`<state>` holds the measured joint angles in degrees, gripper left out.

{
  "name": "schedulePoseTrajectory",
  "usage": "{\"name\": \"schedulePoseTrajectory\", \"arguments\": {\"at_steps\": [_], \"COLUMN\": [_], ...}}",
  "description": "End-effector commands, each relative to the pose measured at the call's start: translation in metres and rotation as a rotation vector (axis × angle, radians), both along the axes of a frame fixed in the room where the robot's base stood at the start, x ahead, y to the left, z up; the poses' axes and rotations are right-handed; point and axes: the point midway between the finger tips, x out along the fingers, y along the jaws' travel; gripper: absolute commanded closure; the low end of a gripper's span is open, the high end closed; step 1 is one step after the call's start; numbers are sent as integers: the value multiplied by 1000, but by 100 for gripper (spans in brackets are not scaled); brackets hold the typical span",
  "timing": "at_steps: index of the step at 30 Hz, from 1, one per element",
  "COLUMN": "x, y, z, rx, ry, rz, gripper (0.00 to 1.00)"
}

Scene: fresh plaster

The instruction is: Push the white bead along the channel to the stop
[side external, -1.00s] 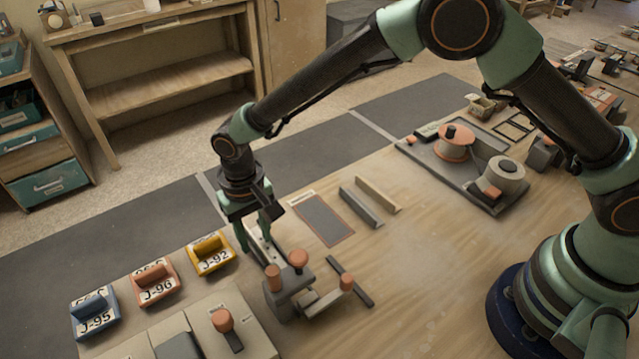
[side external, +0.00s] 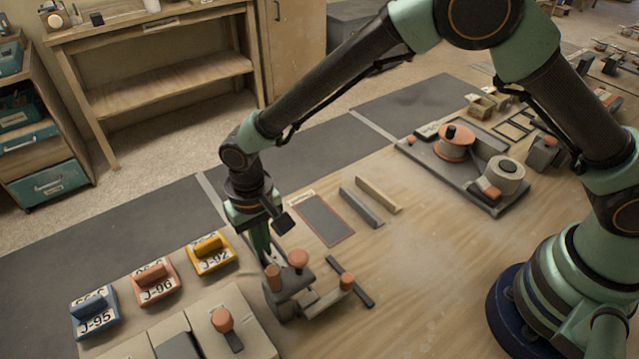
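My gripper (side external: 262,250) points down just behind a grey fixture (side external: 291,287) with orange knobs. Its green fingers overlap from this side, so I cannot tell whether they are open or shut. I cannot make out the white bead. A pale strip that may be the channel is mostly hidden behind my gripper and the fixture. The stop cannot be told apart from the fixture's parts.
Yellow (side external: 210,254), orange (side external: 155,285) and blue (side external: 94,315) labelled holders stand to the left. A spool station (side external: 470,165) is farther right. Bare wood lies in the middle.

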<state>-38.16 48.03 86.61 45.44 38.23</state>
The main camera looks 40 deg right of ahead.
Motion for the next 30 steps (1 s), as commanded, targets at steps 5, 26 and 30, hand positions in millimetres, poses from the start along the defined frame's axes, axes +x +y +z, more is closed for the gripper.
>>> {"name": "schedulePoseTrajectory", "arguments": {"at_steps": [5,26,30], "x": [-20,-42,-42], "y": [1,1,1], "z": [1,0,0], "rx": [1,1,1], "ry": [-1,-1,-1], "rz": [2,0,0], "gripper": [100,100,60]}}
